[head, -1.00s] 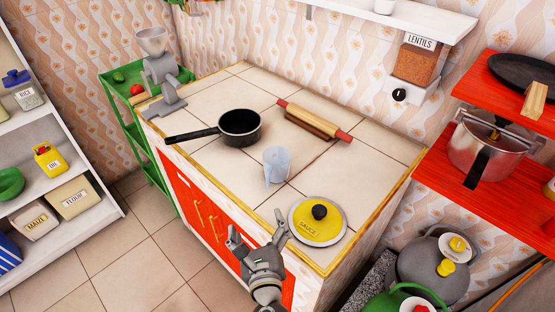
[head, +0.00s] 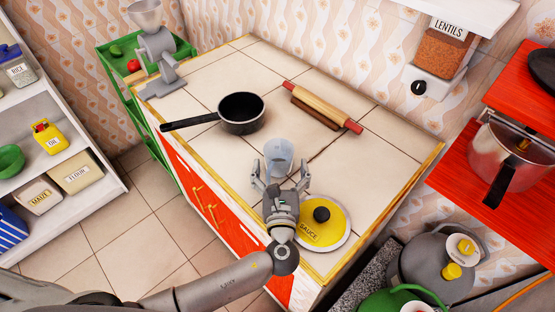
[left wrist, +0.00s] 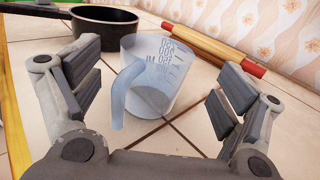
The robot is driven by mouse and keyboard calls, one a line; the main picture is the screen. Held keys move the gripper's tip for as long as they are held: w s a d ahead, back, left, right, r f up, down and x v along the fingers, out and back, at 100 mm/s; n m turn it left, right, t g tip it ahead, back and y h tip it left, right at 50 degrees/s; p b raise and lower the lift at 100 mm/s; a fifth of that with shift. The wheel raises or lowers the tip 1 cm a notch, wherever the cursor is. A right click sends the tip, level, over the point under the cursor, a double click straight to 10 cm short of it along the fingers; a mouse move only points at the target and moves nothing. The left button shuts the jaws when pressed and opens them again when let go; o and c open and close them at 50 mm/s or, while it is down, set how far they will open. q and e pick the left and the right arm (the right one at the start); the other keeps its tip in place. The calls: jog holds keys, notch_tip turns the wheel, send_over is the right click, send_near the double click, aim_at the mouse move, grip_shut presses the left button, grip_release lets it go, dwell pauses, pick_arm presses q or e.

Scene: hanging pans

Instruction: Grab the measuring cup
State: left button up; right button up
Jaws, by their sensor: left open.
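The measuring cup (head: 279,155) is translucent, pale blue, and stands upright on the tiled counter. In the left wrist view the cup (left wrist: 158,85) shows its printed markings and its handle, which faces me. My left gripper (head: 280,178) is open and comes at the cup from the front of the counter. In the left wrist view the cup stands just beyond and between the spread fingers of my left gripper (left wrist: 155,97). I cannot tell that either finger touches it. My right gripper is not in view.
A black pan (head: 241,113) stands behind and left of the cup. A rolling pin (head: 322,106) lies behind and right of it. A yellow sauce lid (head: 322,234) lies close beside my left gripper on the right. The counter between them is bare.

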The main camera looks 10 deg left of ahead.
aim_at(279, 163)
pick_arm(q)
jog(key=p+x, duration=0.1)
jog(key=x, duration=0.2)
jog(key=shift+w+a+r, duration=0.1)
jog(key=shift+w+a, duration=0.15)
jog(key=shift+w, duration=0.1)
jog(key=shift+w+a, duration=0.1)
jog(key=shift+w, duration=0.45)
jog(key=shift+s, duration=0.1)
jog(key=c, duration=1.1)
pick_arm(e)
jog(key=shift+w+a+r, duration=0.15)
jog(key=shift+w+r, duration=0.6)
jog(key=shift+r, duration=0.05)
